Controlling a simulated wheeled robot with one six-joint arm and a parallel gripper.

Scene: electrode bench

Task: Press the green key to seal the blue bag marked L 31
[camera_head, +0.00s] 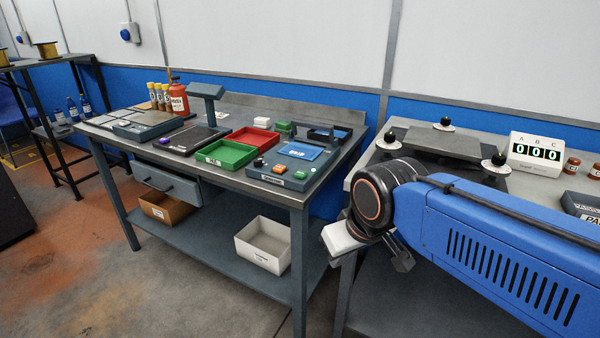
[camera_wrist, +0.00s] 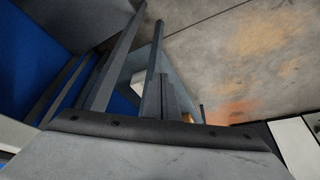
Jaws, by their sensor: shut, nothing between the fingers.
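The sealer (camera_head: 262,172), a dark blue-grey unit, stands at the right end of the left bench in the head view. The green key (camera_head: 301,174) is on its front panel, right of an orange key (camera_head: 279,169). My gripper (camera_head: 403,261) is partly hidden behind my wrist, low in front of the right bench and well apart from the key. In the wrist view my gripper (camera_wrist: 160,85) looks shut and empty, pointing toward legs and floor.
A green tray (camera_head: 226,153) and a red tray (camera_head: 250,138) sit left of the sealer. A white bin (camera_head: 263,245) stands on the lower shelf. The right bench (camera_head: 385,150) holds a levelling plate and a counter (camera_head: 535,150). The floor (camera_head: 190,290) before the left bench is clear.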

